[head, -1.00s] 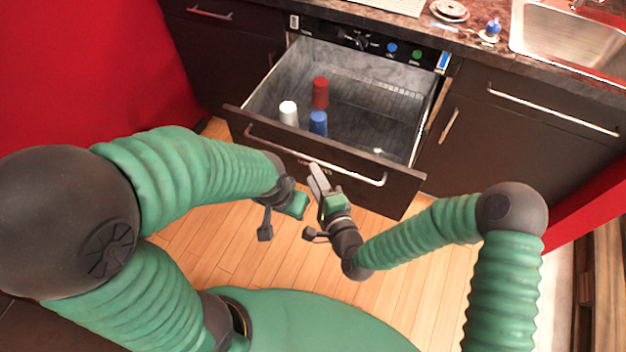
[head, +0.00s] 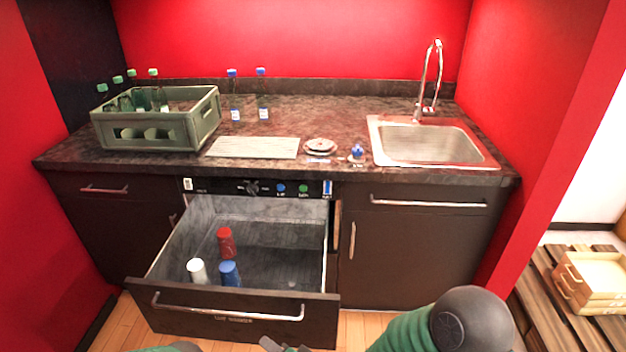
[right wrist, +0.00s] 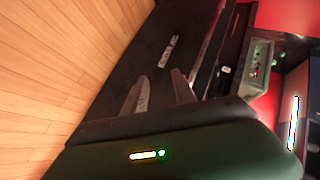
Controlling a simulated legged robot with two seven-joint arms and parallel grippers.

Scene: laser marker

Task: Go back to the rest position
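My right gripper (head: 284,346) shows only in part at the bottom edge of the head view, in front of the open drawer (head: 232,307). In the right wrist view my right gripper (right wrist: 160,92) has its two fingers apart with nothing between them, and the dark drawer front is beyond. My left gripper is out of view; only a sliver of my left arm shows at the bottom edge.
A green crate (head: 160,133) with bottles stands on the counter (head: 340,105), left of a white board (head: 253,148) and the sink (head: 425,143). The pulled-out drawer juts toward me. Wooden trays (head: 592,283) lie at the far right. Wood floor is clear below.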

